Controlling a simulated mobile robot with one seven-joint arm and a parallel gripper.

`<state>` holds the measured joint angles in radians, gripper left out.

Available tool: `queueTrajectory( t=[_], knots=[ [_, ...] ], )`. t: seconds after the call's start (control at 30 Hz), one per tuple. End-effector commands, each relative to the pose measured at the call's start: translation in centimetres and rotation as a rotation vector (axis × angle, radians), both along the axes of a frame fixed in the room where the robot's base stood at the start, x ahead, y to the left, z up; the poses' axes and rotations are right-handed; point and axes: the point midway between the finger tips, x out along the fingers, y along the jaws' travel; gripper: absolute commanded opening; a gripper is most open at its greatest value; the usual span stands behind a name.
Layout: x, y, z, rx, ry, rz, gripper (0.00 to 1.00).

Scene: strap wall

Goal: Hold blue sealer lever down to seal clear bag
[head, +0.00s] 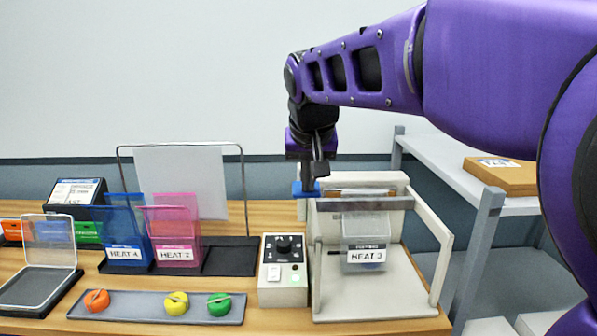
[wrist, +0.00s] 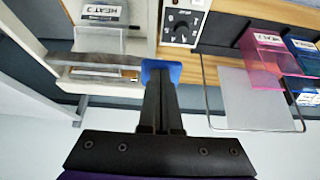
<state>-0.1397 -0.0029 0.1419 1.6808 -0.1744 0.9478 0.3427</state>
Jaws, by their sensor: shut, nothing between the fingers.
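My gripper (head: 310,183) is shut and empty, directly above the lever. In the wrist view its fingertips (wrist: 161,84) overlap the blue pad and seem to touch it. The clear bag (head: 366,238), labelled HEAT 3, hangs under the bar inside the white sealer frame (head: 432,214). Its top edge is partly hidden behind the bar. The bag's label also shows in the wrist view (wrist: 104,13).
A control box (head: 284,271) with a black dial and a lit green button stands left of the sealer. Blue (head: 125,230) and pink (head: 174,232) bags stand in a black rack. A tray (head: 140,304) holds orange, yellow and green pieces. A grey shelf (head: 455,168) with a cardboard box stands right.

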Motion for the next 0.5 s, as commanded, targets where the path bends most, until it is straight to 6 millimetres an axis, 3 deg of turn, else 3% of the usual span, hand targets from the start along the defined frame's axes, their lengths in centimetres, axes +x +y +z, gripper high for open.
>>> queueTrajectory(
  t=[0.03,0.2,0.5],
  knots=[
    [-0.1,0.0,-1.4,-0.001,0.004,0.001,0.00],
    [0.0,0.0,-3.2,-0.001,0.004,-0.001,0.00],
    [0.1,0.0,-4.8,-0.001,0.004,-0.001,0.00]
  ],
)
